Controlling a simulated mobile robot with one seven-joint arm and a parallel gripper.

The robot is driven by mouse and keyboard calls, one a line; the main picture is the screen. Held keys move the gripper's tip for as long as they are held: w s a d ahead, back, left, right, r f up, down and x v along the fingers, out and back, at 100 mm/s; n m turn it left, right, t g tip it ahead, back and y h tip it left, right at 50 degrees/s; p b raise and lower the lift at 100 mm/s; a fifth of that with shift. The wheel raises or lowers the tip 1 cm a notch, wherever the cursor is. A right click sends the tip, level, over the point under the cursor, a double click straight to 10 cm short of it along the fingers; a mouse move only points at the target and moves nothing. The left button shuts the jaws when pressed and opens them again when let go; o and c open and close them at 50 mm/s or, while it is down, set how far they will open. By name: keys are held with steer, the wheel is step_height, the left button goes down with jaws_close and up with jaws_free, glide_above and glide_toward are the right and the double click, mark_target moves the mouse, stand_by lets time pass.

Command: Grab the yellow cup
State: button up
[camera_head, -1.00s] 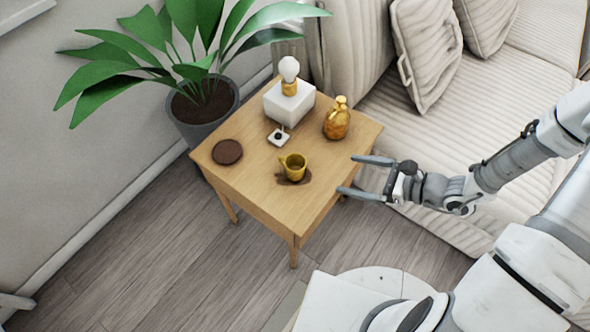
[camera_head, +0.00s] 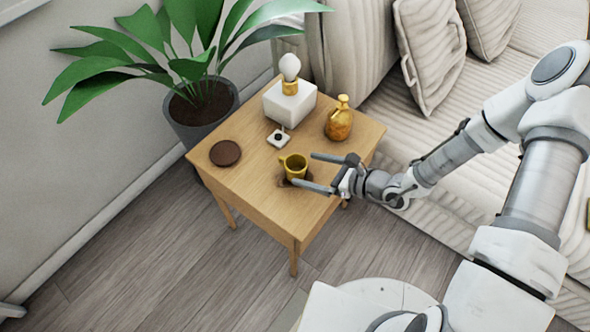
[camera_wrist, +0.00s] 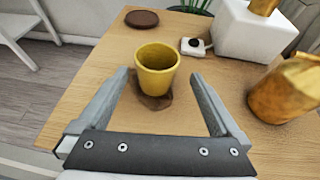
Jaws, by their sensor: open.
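The yellow cup (camera_head: 294,166) stands upright on a dark brown coaster (camera_head: 284,182) on the wooden side table (camera_head: 240,186), its handle toward the left in the head view. In the wrist view the cup (camera_wrist: 157,70) is straight ahead, just beyond and centred between the fingertips. My gripper (camera_head: 302,172) is open and empty, its two fingers pointing at the cup from the right.
A gold bottle (camera_head: 339,120) stands right of the cup. A white lamp (camera_head: 290,100) and a small white switch box (camera_head: 279,138) are behind it. A second round coaster (camera_head: 225,153) lies left. A potted plant (camera_head: 205,105) and a sofa (camera_head: 450,130) flank the table.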

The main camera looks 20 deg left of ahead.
mark_target(289, 165)
steer(key=x, duration=0.1)
steer(key=b+x, duration=0.1)
steer(key=x, duration=0.1)
steer(key=b+x, duration=0.1)
steer(key=x, duration=0.1)
steer(key=shift+s+f, duration=0.1)
steer(key=shift+s, duration=0.2)
steer(key=shift+c, duration=0.2)
steer(key=c, duration=1.4)
